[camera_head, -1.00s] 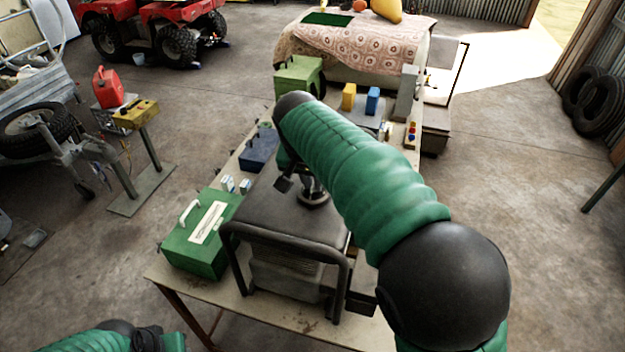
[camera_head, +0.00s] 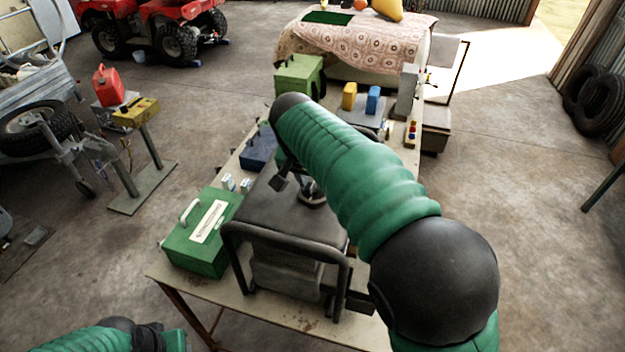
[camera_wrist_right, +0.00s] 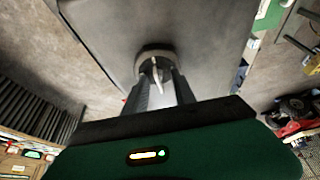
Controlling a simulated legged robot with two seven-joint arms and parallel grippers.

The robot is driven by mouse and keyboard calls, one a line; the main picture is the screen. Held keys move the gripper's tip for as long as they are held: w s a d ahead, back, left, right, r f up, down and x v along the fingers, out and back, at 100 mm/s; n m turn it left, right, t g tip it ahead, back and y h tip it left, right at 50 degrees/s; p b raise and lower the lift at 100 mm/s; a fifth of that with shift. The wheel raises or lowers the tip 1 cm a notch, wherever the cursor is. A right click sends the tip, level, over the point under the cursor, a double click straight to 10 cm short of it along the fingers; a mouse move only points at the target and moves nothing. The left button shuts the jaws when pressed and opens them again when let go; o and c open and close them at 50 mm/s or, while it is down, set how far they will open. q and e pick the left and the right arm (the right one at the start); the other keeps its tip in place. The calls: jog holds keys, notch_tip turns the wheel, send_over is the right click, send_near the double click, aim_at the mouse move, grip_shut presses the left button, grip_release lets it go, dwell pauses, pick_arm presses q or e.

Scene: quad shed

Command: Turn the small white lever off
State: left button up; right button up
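The small white lever (camera_wrist_right: 157,76) stands on a dark round base (camera_wrist_right: 146,58) on the flat top of a dark grey machine. In the right wrist view it lies between the two fingers of my right gripper (camera_wrist_right: 164,88), which look apart with a gap around the lever. In the head view the right gripper (camera_head: 310,188) is low over the round base (camera_head: 313,200), partly hidden by my green arm; the lever cannot be made out there. Of my left arm only a green and black part shows at the bottom left; its gripper is out of view.
The grey machine (camera_head: 285,212) with a black tube frame (camera_head: 290,242) stands on a workbench (camera_head: 240,302). A green box (camera_head: 190,250) is left of it, and a blue box (camera_head: 258,152) behind. Yellow and blue blocks (camera_head: 372,100) stand farther back.

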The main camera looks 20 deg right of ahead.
jog(key=v, duration=1.6)
jog(key=shift+r, duration=0.35)
jog(key=shift+s+a, duration=0.1)
jog(key=shift+s, duration=0.05)
